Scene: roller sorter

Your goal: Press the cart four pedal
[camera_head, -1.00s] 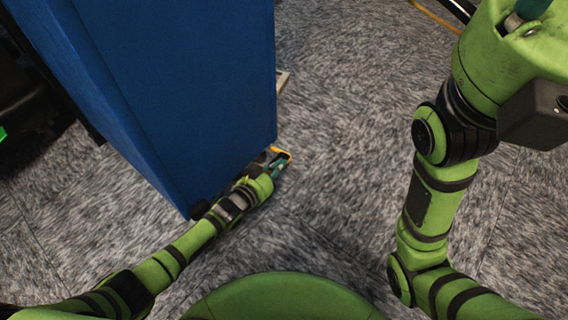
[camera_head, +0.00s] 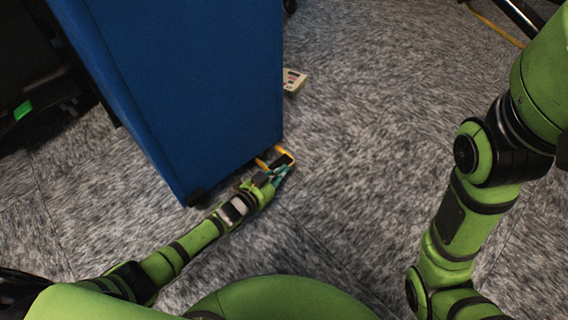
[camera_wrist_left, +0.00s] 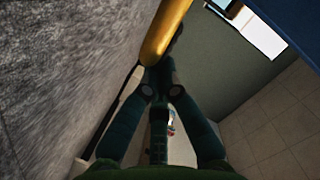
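The blue cart (camera_head: 185,75) fills the upper left of the head view. A yellow pedal (camera_head: 284,150) sticks out low at its near right corner. In the left wrist view the pedal (camera_wrist_left: 168,28) is a yellow bar at the top centre, just beyond the fingertips. My left gripper (camera_head: 284,172) is low by the floor at the pedal. Its fingers (camera_wrist_left: 160,73) come together at the tips with nothing visible between them. I cannot tell whether they touch the pedal. My right arm shows at the right, but its gripper is out of view.
A pale box with small coloured marks (camera_head: 293,80) sits at the cart's right side. A dark caster (camera_head: 195,197) is under the cart's near corner. Dark equipment (camera_head: 35,75) stands at the far left. Grey carpet (camera_head: 370,110) is clear between the cart and my right arm.

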